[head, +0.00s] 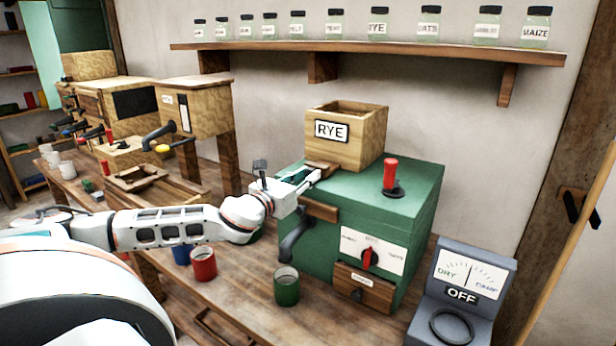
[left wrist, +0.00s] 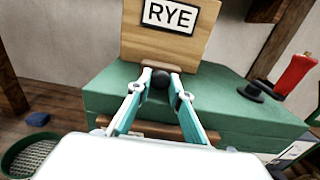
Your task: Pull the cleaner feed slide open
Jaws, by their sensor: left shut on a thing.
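The green machine (head: 425,195) carries a wooden hopper (head: 365,145) labelled RYE. At the hopper's foot a small wooden slide (head: 322,167) sticks out over the machine's top. In the left wrist view its dark round knob (left wrist: 160,80) sits in front of the hopper (left wrist: 133,40). My left gripper (head: 314,176) reaches in from the left. Its two fingertips (left wrist: 161,77) are shut on the knob, one on each side. The knob is hidden by the fingers in the head view. My right gripper is not in view.
A red-handled lever (head: 390,174) stands on the machine's top and a dark crank (head: 294,240) hangs on its front left. A red cup (head: 203,264) and a green cup (head: 286,288) stand on the bench. A grey meter (head: 480,262) reading OFF stands at right.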

